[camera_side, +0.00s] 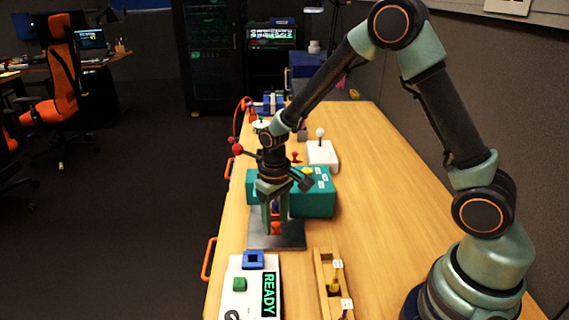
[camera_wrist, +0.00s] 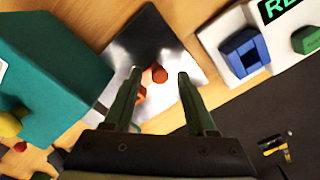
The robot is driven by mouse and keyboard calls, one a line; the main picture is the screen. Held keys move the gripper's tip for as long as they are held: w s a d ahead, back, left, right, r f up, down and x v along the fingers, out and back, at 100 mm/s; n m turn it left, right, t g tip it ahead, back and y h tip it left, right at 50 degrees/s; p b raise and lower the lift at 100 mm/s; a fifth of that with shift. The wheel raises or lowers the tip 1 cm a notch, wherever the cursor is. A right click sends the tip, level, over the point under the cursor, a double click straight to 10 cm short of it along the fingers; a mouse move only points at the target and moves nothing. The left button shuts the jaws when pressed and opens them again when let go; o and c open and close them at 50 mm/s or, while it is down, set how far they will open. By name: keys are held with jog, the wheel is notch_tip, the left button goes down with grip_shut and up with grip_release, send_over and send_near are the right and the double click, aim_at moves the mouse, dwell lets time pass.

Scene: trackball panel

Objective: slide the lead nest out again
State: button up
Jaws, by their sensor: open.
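My gripper (camera_side: 271,222) points down over a shiny metal plate (camera_side: 290,241) at the table's left side. In the wrist view its two green fingers (camera_wrist: 159,76) stand apart. An orange-red piece (camera_wrist: 160,74) shows between the fingertips, above the metal plate (camera_wrist: 150,35), with more orange beside the left finger. The side view shows orange-red (camera_side: 276,224) between the fingers too. I cannot tell whether the fingers touch it. No part is plainly recognisable as the lead nest.
A teal box (camera_side: 318,200) stands close behind the plate. In front lies a white panel (camera_side: 235,305) with a blue square socket (camera_side: 253,260), green button (camera_side: 239,284) and READY display (camera_side: 268,295). A wooden tray (camera_side: 322,282) is to its right. The table's right side is clear.

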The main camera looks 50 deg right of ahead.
grip_shut()
dwell(1.5)
